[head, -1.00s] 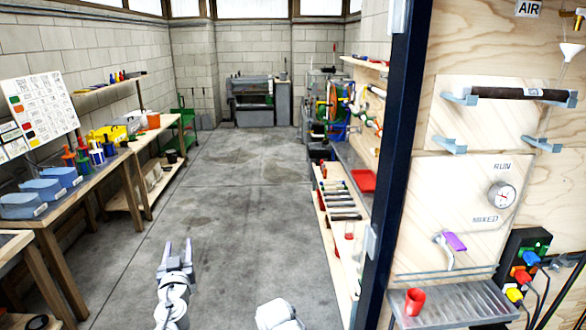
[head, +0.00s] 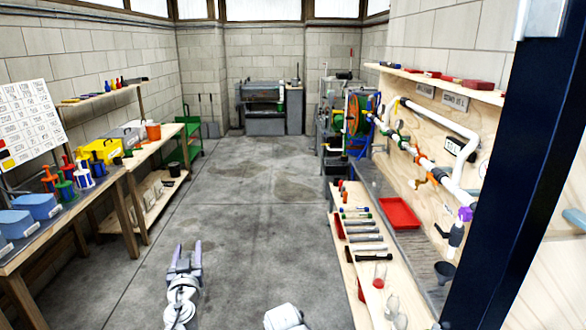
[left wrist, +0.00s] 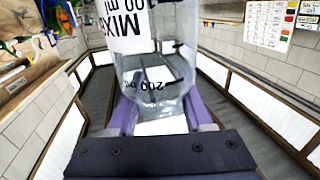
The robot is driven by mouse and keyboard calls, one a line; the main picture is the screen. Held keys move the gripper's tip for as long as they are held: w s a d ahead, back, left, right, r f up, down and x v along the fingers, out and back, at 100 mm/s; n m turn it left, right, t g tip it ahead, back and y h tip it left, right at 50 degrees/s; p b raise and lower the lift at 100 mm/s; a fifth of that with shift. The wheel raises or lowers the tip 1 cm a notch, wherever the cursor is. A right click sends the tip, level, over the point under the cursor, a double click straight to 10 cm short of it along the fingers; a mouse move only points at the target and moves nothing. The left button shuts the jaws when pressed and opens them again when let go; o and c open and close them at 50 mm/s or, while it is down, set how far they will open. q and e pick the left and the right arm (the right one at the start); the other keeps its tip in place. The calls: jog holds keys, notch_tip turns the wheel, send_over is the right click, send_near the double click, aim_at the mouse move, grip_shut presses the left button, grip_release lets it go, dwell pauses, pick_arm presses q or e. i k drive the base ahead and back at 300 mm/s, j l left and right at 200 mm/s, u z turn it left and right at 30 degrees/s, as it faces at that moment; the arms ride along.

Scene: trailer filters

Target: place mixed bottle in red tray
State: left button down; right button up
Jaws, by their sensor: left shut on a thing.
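The mixed bottle (left wrist: 155,75) is a clear bottle with black print, including "MIX" and volume marks, in the left wrist view. It sits between the purple fingers of my left gripper (left wrist: 160,118), which is shut on it. In the head view my left gripper (head: 186,256) is low, over the floor left of centre; I cannot make out the bottle there. The red tray (head: 400,213) lies on the right-hand bench, well to the right of and beyond my left gripper.
A low wooden shelf (head: 352,268) with tools and glassware runs along the right, below the bench. A dark post (head: 515,170) stands at the near right. A workbench (head: 100,200) with bottles and bins lines the left. The floor (head: 250,200) between is clear.

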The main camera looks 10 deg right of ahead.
aim_at(402, 221)
jog(key=i, duration=3.85)
jog(key=z, duration=3.1)
